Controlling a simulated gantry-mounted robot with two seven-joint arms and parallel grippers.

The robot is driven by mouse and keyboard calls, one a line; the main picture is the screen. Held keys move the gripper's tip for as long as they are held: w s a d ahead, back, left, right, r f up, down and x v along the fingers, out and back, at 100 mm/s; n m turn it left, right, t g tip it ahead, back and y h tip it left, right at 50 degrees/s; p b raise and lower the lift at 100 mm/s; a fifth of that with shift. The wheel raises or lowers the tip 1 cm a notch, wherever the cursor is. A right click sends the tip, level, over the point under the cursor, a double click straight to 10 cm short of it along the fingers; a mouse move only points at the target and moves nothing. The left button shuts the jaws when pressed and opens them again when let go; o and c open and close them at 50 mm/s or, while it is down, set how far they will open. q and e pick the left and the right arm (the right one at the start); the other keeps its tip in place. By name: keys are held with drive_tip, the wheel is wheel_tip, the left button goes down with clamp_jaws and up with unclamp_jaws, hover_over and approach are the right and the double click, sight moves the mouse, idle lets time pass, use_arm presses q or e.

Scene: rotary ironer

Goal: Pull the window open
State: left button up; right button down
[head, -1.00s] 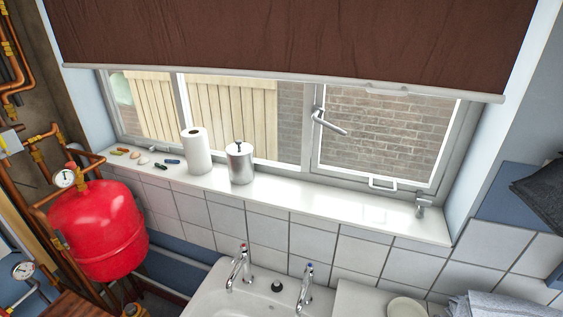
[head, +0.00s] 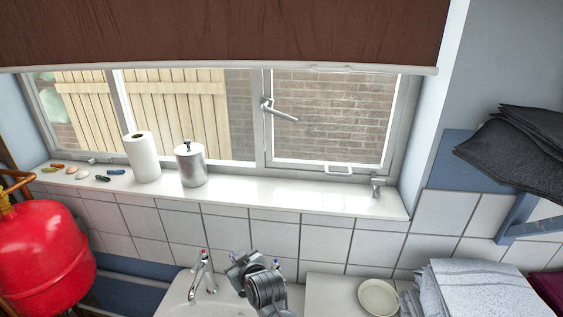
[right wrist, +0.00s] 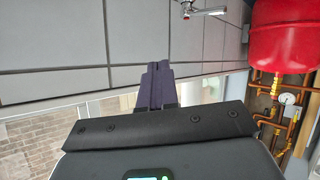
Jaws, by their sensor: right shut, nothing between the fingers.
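The right-hand window pane (head: 335,120) shows a brick wall behind it and looks shut in its grey frame. A silver lever handle (head: 280,111) is on its left side, slanting down to the right. A white loop-shaped fitting (head: 338,169) is at its bottom edge. In the right wrist view my right gripper (right wrist: 155,82) is shut and empty, in front of the wall tiles. Part of the window (right wrist: 32,145) shows at lower left there. In the head view a grey part of my arm is over the sink, well below the window handle. My left gripper is out of sight.
A paper towel roll (head: 143,158) and a metal canister (head: 190,165) stand on the white sill (head: 290,192). A brown blind (head: 230,32) hangs above. A tap (head: 203,272) and folded towels (head: 478,290) are low in front. A red tank (head: 40,255) is at left.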

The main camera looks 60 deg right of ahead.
drive_tip(key=w+d+r+m+h+b, duration=0.2)
drive_tip(key=w+d+r+m+h, duration=0.25)
drive_tip(key=d+r, duration=0.45)
drive_tip(key=m+g+h+b, duration=0.3)
drive_tip(key=m+g+h, duration=0.1)
drive_tip(key=m+h, duration=0.25)
approach(283, 148)
drive_tip(key=shift+n, duration=0.5)
drive_tip(key=p+x, duration=0.3)
drive_tip(key=x, duration=0.2)
drive_tip(key=shift+w+d+r, duration=0.1)
drive_tip(key=shift+w+d, duration=0.05)
drive_tip(key=shift+d, duration=0.15)
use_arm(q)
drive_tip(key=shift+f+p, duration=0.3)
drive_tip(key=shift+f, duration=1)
use_arm(e)
drive_tip(key=shift+w+d, duration=0.25)
drive_tip(key=shift+d, duration=0.3)
